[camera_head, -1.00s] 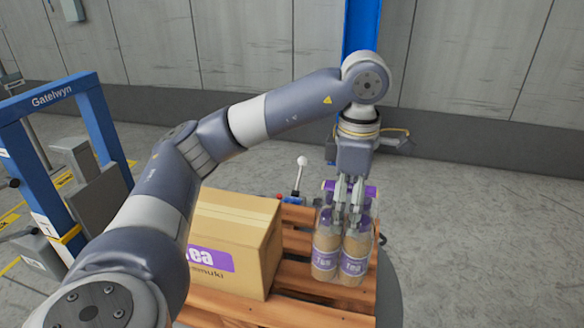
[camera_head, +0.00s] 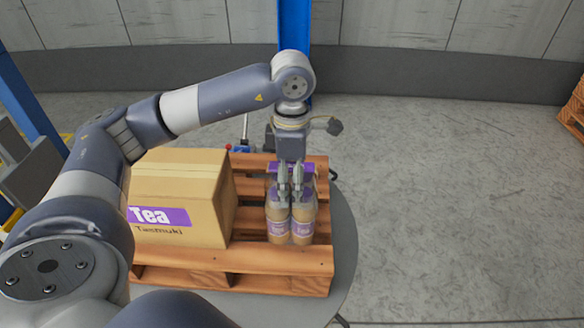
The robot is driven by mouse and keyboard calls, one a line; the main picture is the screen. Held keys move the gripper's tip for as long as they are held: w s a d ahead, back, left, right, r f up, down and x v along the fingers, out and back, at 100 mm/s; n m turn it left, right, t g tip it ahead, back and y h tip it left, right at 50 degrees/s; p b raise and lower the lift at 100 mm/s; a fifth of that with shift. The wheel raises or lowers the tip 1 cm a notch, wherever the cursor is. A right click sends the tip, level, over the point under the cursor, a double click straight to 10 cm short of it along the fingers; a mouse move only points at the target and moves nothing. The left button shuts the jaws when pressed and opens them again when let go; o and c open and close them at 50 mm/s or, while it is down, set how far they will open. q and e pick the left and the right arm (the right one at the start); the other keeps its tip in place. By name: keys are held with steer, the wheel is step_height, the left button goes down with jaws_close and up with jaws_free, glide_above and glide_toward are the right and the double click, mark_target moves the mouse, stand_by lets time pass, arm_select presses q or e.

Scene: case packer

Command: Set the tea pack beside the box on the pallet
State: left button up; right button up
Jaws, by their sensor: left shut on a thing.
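The tea pack (camera_head: 291,222) is a group of bottles with tan contents and purple labels. It is upright at the right part of the wooden pallet (camera_head: 300,258), to the right of the box, with a narrow gap between them. The cardboard box (camera_head: 195,215) has a purple Tea label and sits on the pallet's left part. My left gripper (camera_head: 291,190) points down and is shut on the top of the tea pack. Whether the pack's base touches the slats is hard to tell. My right gripper is not in view.
The pallet stands on a round grey platform (camera_head: 345,240). A blue post (camera_head: 294,30) rises behind it, and a blue frame (camera_head: 28,105) stands at the left. Another wooden pallet (camera_head: 574,110) shows at the far right. The floor on the right is clear.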

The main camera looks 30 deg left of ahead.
arm_select(q)
steer(key=o, duration=1.6)
steer(key=shift+f, duration=0.1)
steer(key=shift+o, duration=0.2)
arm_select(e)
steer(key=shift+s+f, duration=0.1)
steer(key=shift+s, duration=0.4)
arm_select(q)
steer(key=shift+r, duration=0.55)
step_height(320, 180, up, 9)
steer(key=shift+b, duration=0.45)
steer(key=shift+r, duration=1)
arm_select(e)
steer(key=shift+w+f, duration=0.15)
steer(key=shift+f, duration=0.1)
